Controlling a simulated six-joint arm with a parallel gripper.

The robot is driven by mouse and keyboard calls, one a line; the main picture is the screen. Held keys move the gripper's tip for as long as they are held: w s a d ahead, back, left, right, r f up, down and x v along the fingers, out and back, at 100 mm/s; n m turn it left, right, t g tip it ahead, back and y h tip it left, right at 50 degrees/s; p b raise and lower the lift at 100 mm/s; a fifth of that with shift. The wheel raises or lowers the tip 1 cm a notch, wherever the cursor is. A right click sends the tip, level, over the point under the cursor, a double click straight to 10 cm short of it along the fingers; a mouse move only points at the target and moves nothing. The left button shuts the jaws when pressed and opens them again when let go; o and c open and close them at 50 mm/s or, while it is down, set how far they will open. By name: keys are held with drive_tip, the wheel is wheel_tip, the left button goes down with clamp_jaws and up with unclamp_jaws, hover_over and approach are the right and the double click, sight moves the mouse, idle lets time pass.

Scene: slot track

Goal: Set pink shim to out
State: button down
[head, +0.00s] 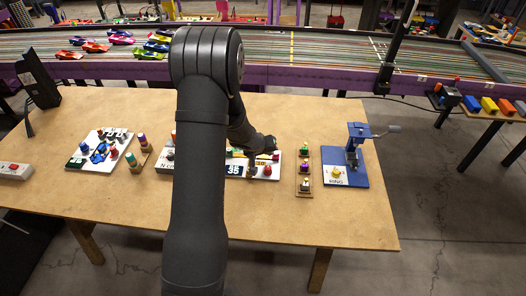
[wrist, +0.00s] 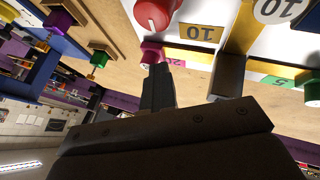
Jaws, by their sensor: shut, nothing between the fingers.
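The pink shim (wrist: 151,53) shows in the wrist view as a small pink knob beside a pink strip marked 20, at the edge of the white board (wrist: 190,52). My gripper (wrist: 160,70) is shut and empty, its fingertips close to the pink shim; I cannot tell whether they touch it. In the head view my gripper (head: 271,146) is low over the right end of the white board (head: 247,176), and my arm covers part of the table. The pink shim is too small there to make out surely.
A red knob (wrist: 152,14) and a dark block (wrist: 228,75) stand near the fingers. To the right are a wooden rack (head: 304,175) with coloured knobs and a blue press (head: 354,152). Another white board (head: 100,150) lies left. The table's front is clear.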

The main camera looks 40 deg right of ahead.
drive_tip(key=shift+s+r, duration=0.1)
drive_tip(key=shift+s, duration=0.05)
drive_tip(key=w+v, duration=0.1)
drive_tip(key=v, duration=0.8)
drive_tip(key=shift+s+a+r, duration=0.3)
drive_tip(key=shift+s+r, duration=0.05)
drive_tip(key=shift+d+f, duration=0.1)
drive_tip(key=x, duration=1)
drive_tip(key=shift+s, duration=0.15)
drive_tip(key=shift+w+a, duration=1.05)
drive_tip(key=shift+a, duration=0.05)
